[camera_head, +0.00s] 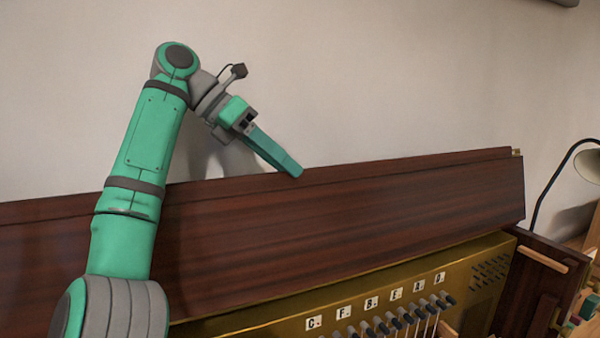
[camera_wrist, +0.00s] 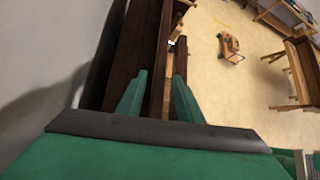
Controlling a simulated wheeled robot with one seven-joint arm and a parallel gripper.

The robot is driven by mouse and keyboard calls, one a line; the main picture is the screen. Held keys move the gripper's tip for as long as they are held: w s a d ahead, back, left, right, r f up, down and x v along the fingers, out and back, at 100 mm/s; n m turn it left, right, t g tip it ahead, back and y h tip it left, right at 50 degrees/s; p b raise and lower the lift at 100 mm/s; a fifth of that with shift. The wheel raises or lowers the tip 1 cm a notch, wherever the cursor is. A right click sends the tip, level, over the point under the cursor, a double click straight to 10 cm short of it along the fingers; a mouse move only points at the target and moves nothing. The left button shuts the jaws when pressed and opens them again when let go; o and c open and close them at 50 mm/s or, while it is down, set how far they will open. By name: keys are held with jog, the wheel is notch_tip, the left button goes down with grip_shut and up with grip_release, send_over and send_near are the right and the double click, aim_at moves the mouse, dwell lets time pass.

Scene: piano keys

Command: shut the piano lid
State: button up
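The piano lid (camera_head: 340,215) is a long dark reddish-brown wooden panel, raised open, with its inner face showing above the gold key panel. My gripper (camera_head: 290,168) is at the lid's top edge, near the middle of the picture, its fingertips overlapping that edge. In the wrist view, my gripper's two green fingers (camera_wrist: 158,84) are spread apart. Dark wood of the piano (camera_wrist: 136,45) runs below and between them. I cannot tell whether the fingers touch the lid. The gap between lid and wall is partly hidden.
A pale wall (camera_head: 390,80) stands close behind the lid. Below the lid is a gold panel (camera_head: 480,268) with lettered labels and several grey pegs. A lamp (camera_head: 588,163) stands at the right. The wrist view shows a small orange object (camera_wrist: 230,46) on open floor.

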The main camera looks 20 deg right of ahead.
jog(key=shift+x, duration=1.4)
grip_shut()
jog(key=shift+s, duration=0.1)
